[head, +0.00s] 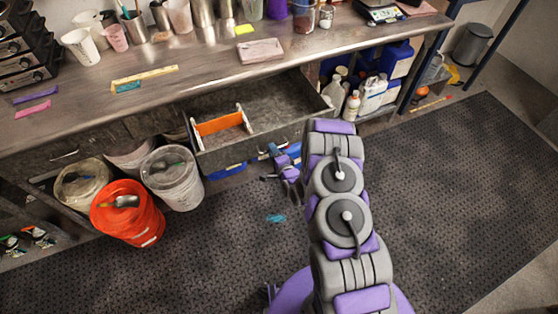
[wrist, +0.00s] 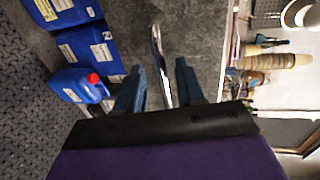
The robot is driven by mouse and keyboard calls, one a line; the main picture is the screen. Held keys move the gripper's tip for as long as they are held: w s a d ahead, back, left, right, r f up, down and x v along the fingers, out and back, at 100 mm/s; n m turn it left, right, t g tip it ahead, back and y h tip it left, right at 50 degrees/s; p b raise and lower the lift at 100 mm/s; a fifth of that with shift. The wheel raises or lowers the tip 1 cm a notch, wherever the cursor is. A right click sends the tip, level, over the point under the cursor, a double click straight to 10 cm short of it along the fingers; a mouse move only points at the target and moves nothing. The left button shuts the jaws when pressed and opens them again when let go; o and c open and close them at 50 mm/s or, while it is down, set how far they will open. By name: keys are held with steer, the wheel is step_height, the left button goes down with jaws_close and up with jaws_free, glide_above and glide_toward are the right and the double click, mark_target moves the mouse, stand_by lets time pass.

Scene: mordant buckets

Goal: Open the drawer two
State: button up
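A grey drawer (head: 262,140) under the workbench stands pulled out in the head view, with its inside showing. No number shows on it. My gripper (head: 268,165) is low in front of the drawer's front face, partly hidden by my arm. In the wrist view my gripper (wrist: 160,66) has its two blue fingers apart, with a curved metal handle (wrist: 157,45) between them. Gaps show between the handle and both fingers. The drawer's grey front (wrist: 200,35) is behind the handle.
An orange-sided divider (head: 220,124) lies in the drawer. An orange bucket (head: 128,222) and whitish buckets stand at left. A closed drawer with a handle (head: 65,155) is further left. Bottles and blue jugs (head: 398,58) fill the shelf at right. The dark mat (head: 450,190) is clear at right.

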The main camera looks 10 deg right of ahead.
steer(key=p+v, duration=0.3)
steer(key=v, duration=1.4)
steer(key=shift+p, duration=0.35)
steer(key=w+d+r+n+g+h, duration=0.1)
steer(key=w+d+r+n+g, duration=0.35)
steer(key=r+n+g, duration=0.35)
steer(key=s+d+r+n+g+h, duration=0.25)
steer(key=s+d+r+n, duration=0.2)
steer(key=r, duration=0.55)
steer(key=s+a+r+g, duration=0.2)
steer(key=s+r, duration=0.4)
steer(key=s, duration=0.4)
steer(key=s+a+r+n+g, duration=0.1)
steer(key=s+a+r+g, duration=0.1)
steer(key=s+r, duration=0.5)
steer(key=s+a+r+n+g, duration=0.1)
steer(key=s+r, duration=0.5)
steer(key=s, duration=0.8)
steer(key=shift+a+r+g+h, duration=0.25)
steer(key=shift+a+g+h, duration=0.1)
steer(key=shift+a+g, duration=0.45)
